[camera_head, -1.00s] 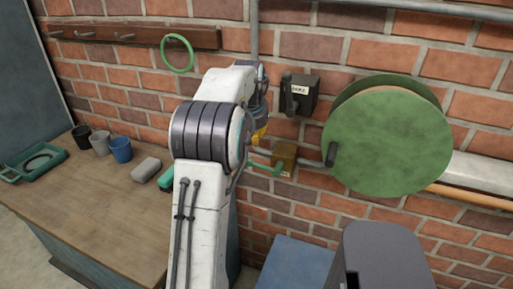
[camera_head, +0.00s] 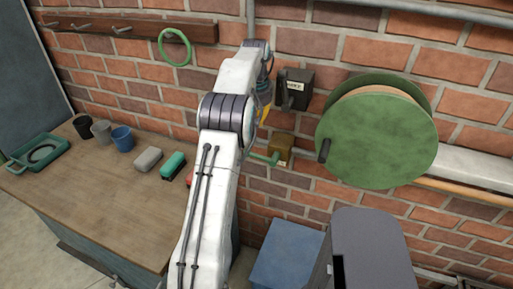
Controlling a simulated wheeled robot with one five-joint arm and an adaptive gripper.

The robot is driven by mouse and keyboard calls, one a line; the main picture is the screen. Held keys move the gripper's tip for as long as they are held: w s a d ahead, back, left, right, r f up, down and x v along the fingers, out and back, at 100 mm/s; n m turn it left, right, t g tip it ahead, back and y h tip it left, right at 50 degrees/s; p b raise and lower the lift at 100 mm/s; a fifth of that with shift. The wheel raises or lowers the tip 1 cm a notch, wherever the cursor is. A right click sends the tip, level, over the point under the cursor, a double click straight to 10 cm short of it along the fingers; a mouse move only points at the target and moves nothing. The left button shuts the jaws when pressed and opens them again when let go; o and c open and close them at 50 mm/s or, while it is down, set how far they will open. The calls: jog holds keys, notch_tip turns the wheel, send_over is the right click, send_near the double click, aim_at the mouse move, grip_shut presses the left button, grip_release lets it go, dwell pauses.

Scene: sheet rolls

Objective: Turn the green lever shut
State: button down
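The green lever (camera_head: 262,157) sticks out to the left from a small brass-coloured box (camera_head: 281,149) on the brick wall. Its left end runs behind my white arm, so its full length is hidden. My gripper (camera_head: 262,115) is mostly hidden behind my arm. Only a dark wrist part and a bit of yellow show, just above the lever and left of a dark switch box. I cannot tell whether the fingers are open or touch anything.
A dark labelled switch box (camera_head: 294,88) is above the brass box. A large green reel (camera_head: 378,138) with a dark handle is at the right. A wooden bench (camera_head: 85,195) at the left holds cups, a green tray and small blocks. A blue box (camera_head: 287,255) stands below.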

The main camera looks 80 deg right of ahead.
jog(key=shift+w+a+p+x, duration=0.15)
jog(key=shift+a+x, duration=0.1)
jog(key=shift+x, duration=1.95)
jog(key=shift+w+a+p+x, duration=0.1)
jog(key=shift+a+p+x, duration=0.15)
jog(key=shift+x, duration=1.95)
jog(key=shift+w+a+p+x, duration=0.1)
jog(key=shift+a+x, duration=0.15)
jog(key=shift+x, duration=2)
jog(key=shift+f, duration=0.15)
jog(key=shift+w+f+b, duration=0.2)
jog(key=shift+f+b, duration=0.7)
jog(key=shift+b, duration=0.35)
jog(key=shift+a+r, duration=0.1)
